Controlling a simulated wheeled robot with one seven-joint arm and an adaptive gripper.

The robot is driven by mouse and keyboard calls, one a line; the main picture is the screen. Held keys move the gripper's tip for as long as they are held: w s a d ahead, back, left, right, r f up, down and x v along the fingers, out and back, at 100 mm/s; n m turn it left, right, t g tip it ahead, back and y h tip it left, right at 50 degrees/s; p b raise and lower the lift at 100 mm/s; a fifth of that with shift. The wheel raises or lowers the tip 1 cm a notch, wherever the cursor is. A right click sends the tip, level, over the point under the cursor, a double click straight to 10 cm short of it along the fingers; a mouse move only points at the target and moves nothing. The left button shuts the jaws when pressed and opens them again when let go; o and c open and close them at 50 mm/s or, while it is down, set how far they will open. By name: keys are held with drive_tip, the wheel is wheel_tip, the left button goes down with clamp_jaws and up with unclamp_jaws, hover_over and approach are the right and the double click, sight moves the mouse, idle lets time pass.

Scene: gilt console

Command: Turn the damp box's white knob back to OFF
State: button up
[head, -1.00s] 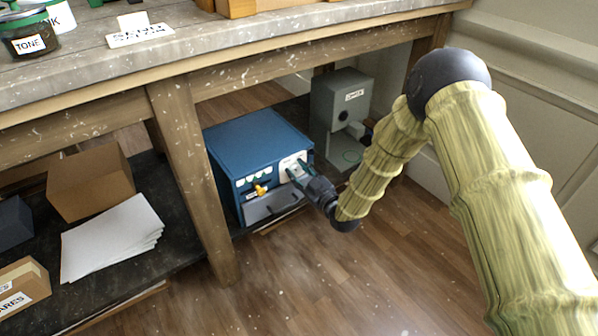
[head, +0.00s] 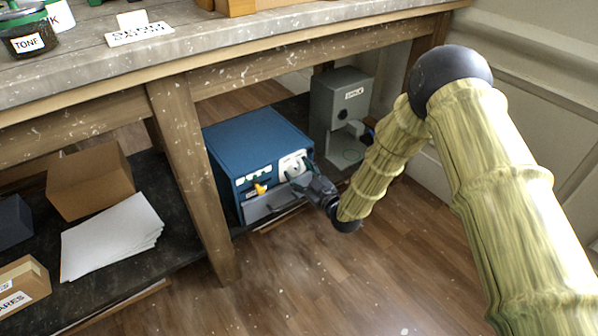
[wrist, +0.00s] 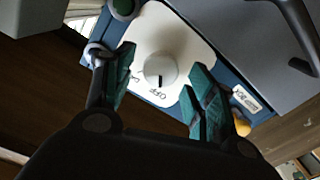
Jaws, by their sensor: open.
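The damp box (head: 255,140) is a blue cabinet on the low shelf under the bench. Its white dial plate (head: 294,163) is on the front at upper right. In the wrist view the round white knob (wrist: 160,69) sits on this plate (wrist: 190,43). The knob's black mark points at the printed word OFF. My gripper (wrist: 161,66) is open, with a green-padded finger on either side of the knob in the picture and no visible contact. In the head view my gripper (head: 306,181) is just in front of the plate, at its lower right.
An orange-yellow knob (head: 260,189) and a grey drawer with a handle (head: 270,203) are on the same front. A grey machine (head: 340,98) stands right of the box. A wooden leg (head: 190,175) stands left of it. The floor (head: 330,270) in front is clear.

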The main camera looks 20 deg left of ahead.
drive_tip(key=v, duration=1.1)
drive_tip(key=shift+s+d, duration=0.1)
drive_tip(key=s+d+f+m+g+h, duration=0.2)
drive_tip(key=s+d+f+m+h, duration=0.25)
drive_tip(key=s+d+f, duration=0.4)
drive_tip(key=s+d+f+m+g+h, duration=0.2)
drive_tip(key=s+d+f+m+h, duration=0.3)
drive_tip(key=d+f, duration=0.55)
drive_tip(key=s+d+f+m+g+h, duration=0.1)
drive_tip(key=s+d+m+g+h, duration=0.1)
drive_tip(key=s+d, duration=0.55)
drive_tip(key=s+d+m+g+h+p, duration=0.1)
drive_tip(key=s+d+m+g, duration=0.2)
drive_tip(key=s, duration=0.8)
drive_tip(key=s+d+f+m+g+h, duration=0.1)
drive_tip(key=s+d+g+h, duration=0.1)
drive_tip(key=s+d, duration=0.55)
wheel_tip(320, 180, up, 34)
drive_tip(key=s+a+p, duration=0.1)
drive_tip(key=p, duration=3.3)
drive_tip(key=shift+r, duration=0.2)
drive_tip(key=shift+s+a+n, duration=0.1)
drive_tip(key=shift+s+n, duration=0.05)
drive_tip(key=shift+n, duration=0.1)
